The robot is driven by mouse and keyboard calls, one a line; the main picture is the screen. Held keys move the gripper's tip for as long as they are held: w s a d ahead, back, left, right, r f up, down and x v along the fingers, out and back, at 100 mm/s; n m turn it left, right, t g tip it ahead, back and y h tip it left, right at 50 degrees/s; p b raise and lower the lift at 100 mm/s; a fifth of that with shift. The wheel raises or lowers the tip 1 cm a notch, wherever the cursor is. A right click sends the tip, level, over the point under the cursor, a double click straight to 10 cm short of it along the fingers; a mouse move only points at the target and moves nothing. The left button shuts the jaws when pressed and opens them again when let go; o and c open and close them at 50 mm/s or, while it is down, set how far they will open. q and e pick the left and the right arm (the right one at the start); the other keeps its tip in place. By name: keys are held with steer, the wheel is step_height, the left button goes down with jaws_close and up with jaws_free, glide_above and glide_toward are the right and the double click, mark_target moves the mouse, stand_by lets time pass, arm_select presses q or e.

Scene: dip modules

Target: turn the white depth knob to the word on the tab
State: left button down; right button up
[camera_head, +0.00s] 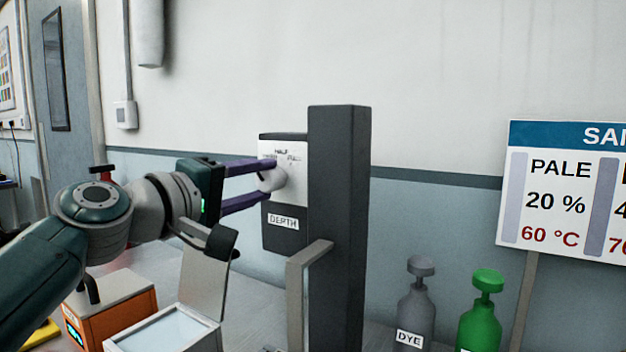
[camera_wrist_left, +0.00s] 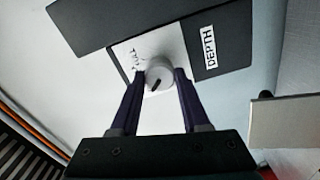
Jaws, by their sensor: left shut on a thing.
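The white depth knob (camera_head: 271,181) sits on a white plate (camera_head: 291,187) on a dark box (camera_head: 288,238) labelled DEPTH. The plate reads HALF at the top, with smaller words on either side that are hard to read. My left gripper (camera_head: 274,182) is shut on the knob, one purple finger above and one below. In the left wrist view, the knob (camera_wrist_left: 159,74) lies between the fingertips (camera_wrist_left: 160,78). A short dark mark shows on the knob's face, low in that view. I cannot make out a tab with a word. My right gripper is out of view.
A dark post (camera_head: 338,230) stands right of the box, with a grey bracket (camera_head: 292,300) before it. Grey DYE (camera_head: 414,310) and green (camera_head: 482,315) bottles and a sign (camera_head: 562,190) stand further right. An orange device (camera_head: 118,310) and a light tray (camera_head: 165,335) are below my arm.

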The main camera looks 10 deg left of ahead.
arm_select(q)
steer(key=shift+c, duration=1.9)
jaws_free()
steer(key=shift+s, duration=0.1)
steer(key=v, duration=0.9)
steer(key=shift+s+a, duration=0.15)
steer(key=shift+s, duration=0.2)
